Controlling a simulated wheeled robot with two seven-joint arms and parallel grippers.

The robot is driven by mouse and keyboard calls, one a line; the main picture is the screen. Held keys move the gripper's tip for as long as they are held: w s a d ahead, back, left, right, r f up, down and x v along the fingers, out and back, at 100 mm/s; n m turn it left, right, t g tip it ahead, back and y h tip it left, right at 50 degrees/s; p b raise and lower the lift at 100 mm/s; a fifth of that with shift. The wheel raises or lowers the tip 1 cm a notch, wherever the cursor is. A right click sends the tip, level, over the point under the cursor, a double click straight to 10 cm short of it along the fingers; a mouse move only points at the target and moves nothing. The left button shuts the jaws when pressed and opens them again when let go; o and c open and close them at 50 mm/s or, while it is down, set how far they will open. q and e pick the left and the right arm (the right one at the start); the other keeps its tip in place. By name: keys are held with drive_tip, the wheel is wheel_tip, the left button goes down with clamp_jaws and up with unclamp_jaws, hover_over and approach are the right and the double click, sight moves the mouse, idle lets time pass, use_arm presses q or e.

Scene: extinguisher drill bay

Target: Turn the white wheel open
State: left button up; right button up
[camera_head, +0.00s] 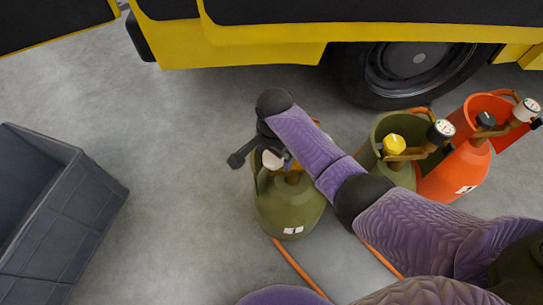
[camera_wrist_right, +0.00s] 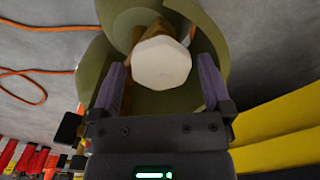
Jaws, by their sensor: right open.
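The white wheel (camera_head: 271,160) sits on top of the olive-green cylinder (camera_head: 289,212) standing on the floor near the middle of the head view. My right gripper (camera_head: 263,148) is over the top of this cylinder and hides part of it. In the right wrist view the white wheel (camera_wrist_right: 161,63) is a pale, many-sided knob. The two purple fingers of my right gripper (camera_wrist_right: 161,86) are open, one on each side of it, with visible gaps between fingers and wheel. My left gripper is not in view.
A second olive cylinder (camera_head: 407,176) with a yellow knob (camera_head: 393,145) and an orange-red cylinder (camera_head: 462,170) stand to the right. A dark grey bin (camera_head: 98,215) is at left. A yellow vehicle (camera_head: 250,50) stands behind. Orange hose (camera_head: 300,268) lies on the floor.

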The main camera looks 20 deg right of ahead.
drive_tip(key=shift+c, duration=0.5)
drive_tip(key=c, duration=1)
use_arm(q)
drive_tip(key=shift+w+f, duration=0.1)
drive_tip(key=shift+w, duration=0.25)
drive_tip(key=shift+p, duration=0.3)
